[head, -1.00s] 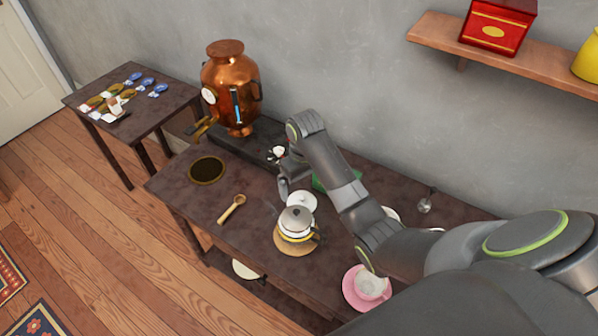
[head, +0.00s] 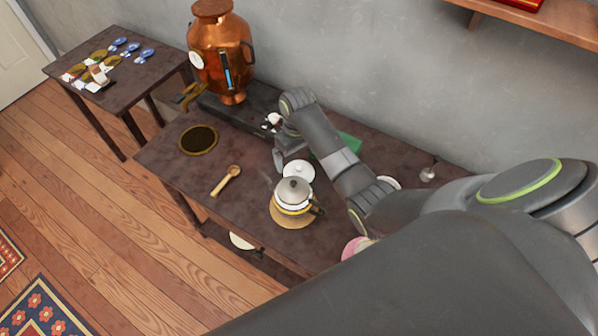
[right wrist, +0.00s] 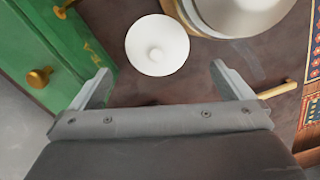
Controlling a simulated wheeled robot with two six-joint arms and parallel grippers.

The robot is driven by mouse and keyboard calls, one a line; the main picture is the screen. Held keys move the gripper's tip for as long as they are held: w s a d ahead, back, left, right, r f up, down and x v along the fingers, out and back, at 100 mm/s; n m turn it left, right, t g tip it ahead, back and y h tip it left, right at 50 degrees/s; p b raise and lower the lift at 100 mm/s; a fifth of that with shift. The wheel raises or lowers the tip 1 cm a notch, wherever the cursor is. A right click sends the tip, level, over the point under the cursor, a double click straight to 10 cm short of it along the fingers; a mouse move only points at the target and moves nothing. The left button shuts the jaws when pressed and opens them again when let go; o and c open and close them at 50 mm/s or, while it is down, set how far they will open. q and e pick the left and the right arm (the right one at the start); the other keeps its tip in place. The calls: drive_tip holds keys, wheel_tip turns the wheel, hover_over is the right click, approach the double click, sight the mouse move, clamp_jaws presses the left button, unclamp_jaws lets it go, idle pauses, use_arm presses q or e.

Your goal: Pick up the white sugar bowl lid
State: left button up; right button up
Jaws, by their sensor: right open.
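The white sugar bowl lid (head: 299,172) is a round white disc with a small knob, on the dark table just behind the teapot. In the right wrist view the lid (right wrist: 157,45) lies ahead of the fingertips, near the middle. I cannot tell whether a bowl is under it. My right gripper (head: 279,160) is to the left of the lid in the head view. In the right wrist view its fingers (right wrist: 160,72) are spread wide with nothing between them. My left gripper is not in view.
A teapot (head: 293,196) on a round mat stands close to the lid. A green box (right wrist: 45,40) with brass knobs is at the other side. A wooden spoon (head: 226,181), a copper urn (head: 221,55) and a partly hidden pink cup (head: 355,247) are around.

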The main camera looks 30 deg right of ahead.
sight(299, 167)
drive_tip(key=shift+f, duration=0.95)
drive_tip(key=f, duration=0.4)
drive_tip(key=shift+d+f, duration=0.2)
drive_tip(key=shift+f, duration=0.2)
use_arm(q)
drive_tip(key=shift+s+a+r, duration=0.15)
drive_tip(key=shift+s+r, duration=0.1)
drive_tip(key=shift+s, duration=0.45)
use_arm(e)
drive_tip(key=c, duration=0.9)
